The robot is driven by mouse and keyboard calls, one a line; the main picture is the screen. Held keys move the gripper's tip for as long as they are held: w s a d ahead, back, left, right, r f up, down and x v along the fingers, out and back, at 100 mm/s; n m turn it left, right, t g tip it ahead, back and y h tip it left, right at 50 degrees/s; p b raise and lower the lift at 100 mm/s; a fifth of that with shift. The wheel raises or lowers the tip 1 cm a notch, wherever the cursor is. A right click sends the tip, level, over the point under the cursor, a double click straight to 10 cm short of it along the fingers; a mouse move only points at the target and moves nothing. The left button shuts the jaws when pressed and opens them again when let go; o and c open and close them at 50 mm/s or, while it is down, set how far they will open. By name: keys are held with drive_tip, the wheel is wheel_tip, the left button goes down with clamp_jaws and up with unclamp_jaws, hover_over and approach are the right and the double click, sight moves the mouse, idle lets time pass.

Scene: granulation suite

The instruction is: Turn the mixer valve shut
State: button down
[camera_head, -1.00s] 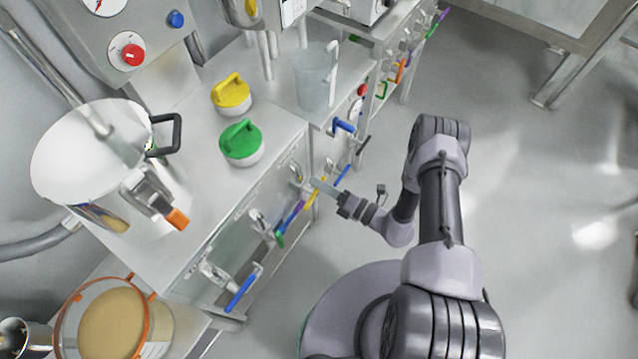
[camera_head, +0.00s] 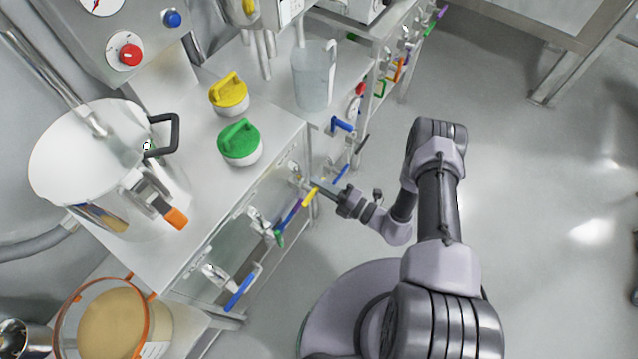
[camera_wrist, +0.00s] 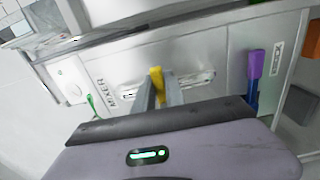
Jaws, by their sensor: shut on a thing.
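The valve with the yellow handle (camera_head: 311,197) is on the front of the steel bench, near its right corner. In the wrist view the yellow handle (camera_wrist: 155,80) is between the fingers of my gripper (camera_wrist: 160,92), beside a panel label reading MIXER (camera_wrist: 103,93). My gripper (camera_head: 319,188) is shut on this handle, reaching in from the right in the head view. The fingers cover part of the handle and the valve body behind it.
A purple-and-blue handle (camera_wrist: 256,64) is right of the grip in the wrist view. A green handle (camera_wrist: 92,103) is to the left. Blue handles (camera_head: 240,291) stick out along the bench front. The floor (camera_head: 540,230) to the right is open.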

drive_tip(key=shift+s, duration=0.1)
drive_tip(key=c, duration=1.4)
unclamp_jaws()
drive_tip(key=shift+d, duration=0.1)
drive_tip(key=p+v, duration=0.4)
drive_tip(key=v, duration=1.3)
drive_tip(key=shift+s+d+f, duration=0.1)
